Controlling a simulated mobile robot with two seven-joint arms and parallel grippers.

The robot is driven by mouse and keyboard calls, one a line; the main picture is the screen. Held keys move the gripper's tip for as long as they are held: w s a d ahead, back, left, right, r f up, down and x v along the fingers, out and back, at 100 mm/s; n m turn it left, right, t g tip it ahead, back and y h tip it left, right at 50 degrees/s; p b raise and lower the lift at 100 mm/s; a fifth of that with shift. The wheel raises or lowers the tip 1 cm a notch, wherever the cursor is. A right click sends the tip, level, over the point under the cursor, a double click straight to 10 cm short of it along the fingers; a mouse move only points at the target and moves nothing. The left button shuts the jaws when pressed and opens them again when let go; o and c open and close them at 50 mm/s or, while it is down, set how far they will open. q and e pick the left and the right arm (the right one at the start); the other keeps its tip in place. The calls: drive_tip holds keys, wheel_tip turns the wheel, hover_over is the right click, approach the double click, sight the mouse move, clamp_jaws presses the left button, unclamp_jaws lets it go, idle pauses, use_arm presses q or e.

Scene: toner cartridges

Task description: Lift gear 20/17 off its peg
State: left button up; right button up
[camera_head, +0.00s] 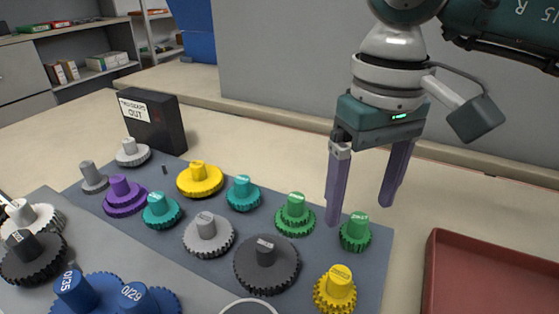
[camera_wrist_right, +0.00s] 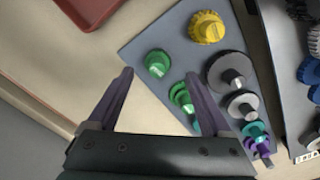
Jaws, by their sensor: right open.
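My right gripper (camera_head: 360,213) is open and empty, pointing down above the board's far right corner. A small green gear (camera_head: 355,232) with a raised hub stands upright there, just below and between the fingertips, apart from them. In the right wrist view this green gear (camera_wrist_right: 157,63) shows between the two finger ends of my right gripper (camera_wrist_right: 160,74). A larger green gear (camera_head: 295,215) stands to its left, near the left finger. The hub marks on these gears are too small to read, so I cannot tell which is 20/17. My left gripper is out of view.
The grey board (camera_head: 215,267) holds several gears, including a yellow gear (camera_head: 336,290) and a dark grey gear (camera_head: 266,264) nearby. A red tray (camera_head: 432,270) stands at the right. A black box (camera_head: 152,122) stands behind.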

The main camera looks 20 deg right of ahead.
sight(360, 217)
drive_tip(key=f, duration=0.4)
drive_tip(key=shift+d+f, duration=0.2)
drive_tip(key=shift+f, duration=0.05)
drive_tip(key=shift+c, duration=0.3)
clamp_jaws()
